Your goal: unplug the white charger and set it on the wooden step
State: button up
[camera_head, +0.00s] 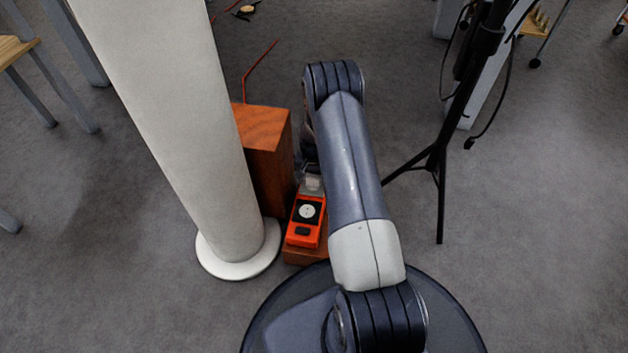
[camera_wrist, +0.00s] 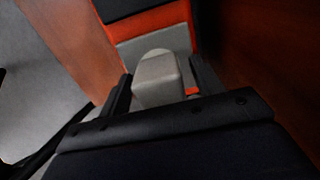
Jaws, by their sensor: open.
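The white charger (camera_wrist: 157,80) shows in the wrist view as a pale rounded block on the orange unit (camera_wrist: 152,22). My gripper (camera_wrist: 160,88) is open, with one dark finger on each side of the charger. I cannot tell whether the fingers touch it. In the head view the orange unit (camera_head: 302,240), with a dark face and a white disc, sits on a low wooden block (camera_head: 303,256). A taller wooden block (camera_head: 264,130) stands beside it. Which one is the step is unclear. My gripper is mostly hidden by my arm in the head view.
A thick white column (camera_head: 165,100) with a round foot stands close on the left. A black tripod (camera_head: 438,160) stands on the right. A red cable (camera_head: 258,62) lies behind the tall block. Grey floor is free between arm and tripod.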

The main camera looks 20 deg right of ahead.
jog(key=shift+c, duration=0.2)
dwell(0.3)
jog(key=c, duration=1.3)
jog(key=shift+o, duration=0.2)
jog(key=shift+r, duration=0.1)
jog(key=shift+r+p, duration=1.75)
jog(key=shift+r, duration=1.15)
